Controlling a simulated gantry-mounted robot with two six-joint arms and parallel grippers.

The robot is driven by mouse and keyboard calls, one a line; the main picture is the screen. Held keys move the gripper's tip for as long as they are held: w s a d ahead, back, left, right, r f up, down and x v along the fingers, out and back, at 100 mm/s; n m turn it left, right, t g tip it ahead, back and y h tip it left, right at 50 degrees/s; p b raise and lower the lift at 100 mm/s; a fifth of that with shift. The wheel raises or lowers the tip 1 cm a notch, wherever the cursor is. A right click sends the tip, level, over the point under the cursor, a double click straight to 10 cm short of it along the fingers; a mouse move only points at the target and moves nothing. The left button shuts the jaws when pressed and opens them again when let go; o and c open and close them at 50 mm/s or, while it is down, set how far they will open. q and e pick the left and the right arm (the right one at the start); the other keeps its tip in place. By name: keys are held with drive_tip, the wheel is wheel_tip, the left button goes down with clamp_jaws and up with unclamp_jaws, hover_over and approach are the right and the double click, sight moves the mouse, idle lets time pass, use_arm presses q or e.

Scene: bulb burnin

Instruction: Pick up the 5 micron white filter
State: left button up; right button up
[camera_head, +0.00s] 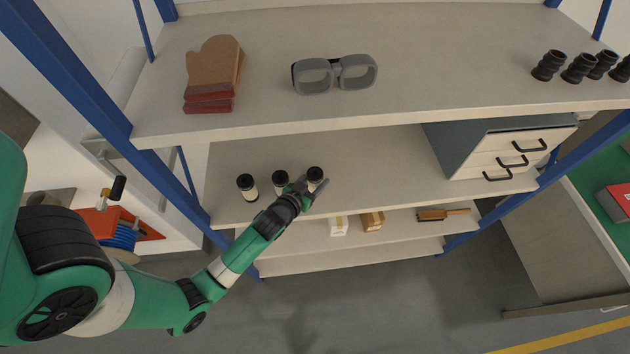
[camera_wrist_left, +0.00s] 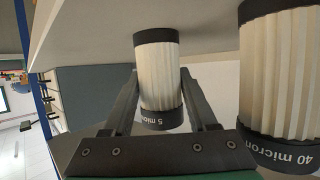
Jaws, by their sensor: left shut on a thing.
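The 5 micron white filter (camera_wrist_left: 158,75), pleated with black end caps, stands between the two fingers of my left gripper (camera_wrist_left: 160,92) in the left wrist view. The gripper is shut on it. In the head view this is the rightmost filter (camera_head: 315,175) of three on the middle shelf, partly hidden by my left gripper (camera_head: 316,187). A 40 micron filter (camera_wrist_left: 280,75) stands close beside it in the wrist view. In the head view the other two are a middle filter (camera_head: 280,180) and a left filter (camera_head: 246,187). My right gripper is not in view.
The middle shelf (camera_head: 380,165) is clear to the right up to a drawer unit (camera_head: 495,150). The upper shelf above holds oven mitts (camera_head: 213,75), goggles (camera_head: 335,74) and several black fittings (camera_head: 548,65). Small boxes (camera_head: 372,221) and a brush (camera_head: 440,214) lie on a lower shelf.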

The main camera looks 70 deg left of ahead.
sight(314, 175)
use_arm(q)
drive_tip(key=c, duration=0.3)
drive_tip(key=shift+r+p, duration=0.3)
drive_tip(key=shift+r, duration=0.3)
wheel_tip(314, 175, up, 3)
drive_tip(key=shift+f+p, duration=0.15)
drive_tip(key=shift+p, duration=0.45)
drive_tip(key=s+d+r+p, duration=0.5)
drive_tip(key=d+r, duration=0.4)
drive_tip(key=d, duration=0.4)
drive_tip(key=shift+p, duration=0.9)
